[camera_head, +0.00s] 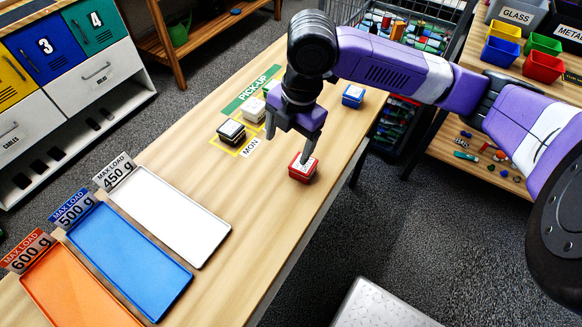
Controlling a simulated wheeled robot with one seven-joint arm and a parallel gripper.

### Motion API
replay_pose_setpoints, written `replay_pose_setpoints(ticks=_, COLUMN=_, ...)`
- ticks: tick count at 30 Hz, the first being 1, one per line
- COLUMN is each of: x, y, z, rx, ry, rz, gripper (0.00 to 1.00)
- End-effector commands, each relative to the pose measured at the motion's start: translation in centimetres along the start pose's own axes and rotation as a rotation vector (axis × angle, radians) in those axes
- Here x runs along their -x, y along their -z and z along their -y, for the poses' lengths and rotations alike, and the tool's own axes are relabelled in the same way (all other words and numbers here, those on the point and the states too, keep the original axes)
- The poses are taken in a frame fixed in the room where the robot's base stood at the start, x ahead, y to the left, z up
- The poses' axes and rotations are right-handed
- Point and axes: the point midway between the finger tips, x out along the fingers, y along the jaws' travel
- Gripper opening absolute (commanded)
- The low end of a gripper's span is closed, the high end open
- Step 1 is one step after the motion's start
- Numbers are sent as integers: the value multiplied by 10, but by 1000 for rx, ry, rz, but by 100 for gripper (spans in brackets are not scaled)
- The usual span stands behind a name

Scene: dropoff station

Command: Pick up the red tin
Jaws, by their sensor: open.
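The red tin (302,172) is a small box with a white label on top. It stands upright on the wooden table (215,140) near its right edge. My gripper (287,148) is open, with its fingers pointing down. One fingertip is close above the red tin's label; whether it touches cannot be told. The other finger is up and to the left, and the jaws hold nothing that I can see.
A black tin (231,133) and pale tins (253,110) stand in the yellow-marked pick-up area. A blue tin (353,96) stands to the right. White (170,215), blue (125,258) and orange (72,292) trays lie at the lower left. Bare tabletop surrounds the red tin.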

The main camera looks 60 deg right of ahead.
Motion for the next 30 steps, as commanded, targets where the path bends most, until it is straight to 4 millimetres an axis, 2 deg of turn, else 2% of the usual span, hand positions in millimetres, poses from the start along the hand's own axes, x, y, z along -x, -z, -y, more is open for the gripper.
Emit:
replay_pose_setpoints(ticks=3, x=1, y=-8, z=24, rx=69, ry=105, rz=25, gripper=78)
replay_pose_setpoints(ticks=7, x=1, y=-14, z=37, rx=125, ry=158, rz=46, gripper=78)
replay_pose_setpoints(ticks=17, x=-29, y=-15, z=40, rx=134, ry=153, rz=43, gripper=78)
replay_pose_setpoints(ticks=25, x=-66, y=-17, z=44, rx=132, ry=154, rz=43, gripper=78)
replay_pose_setpoints(ticks=30, x=-75, y=-18, z=45, rx=135, ry=151, rz=45, gripper=78)
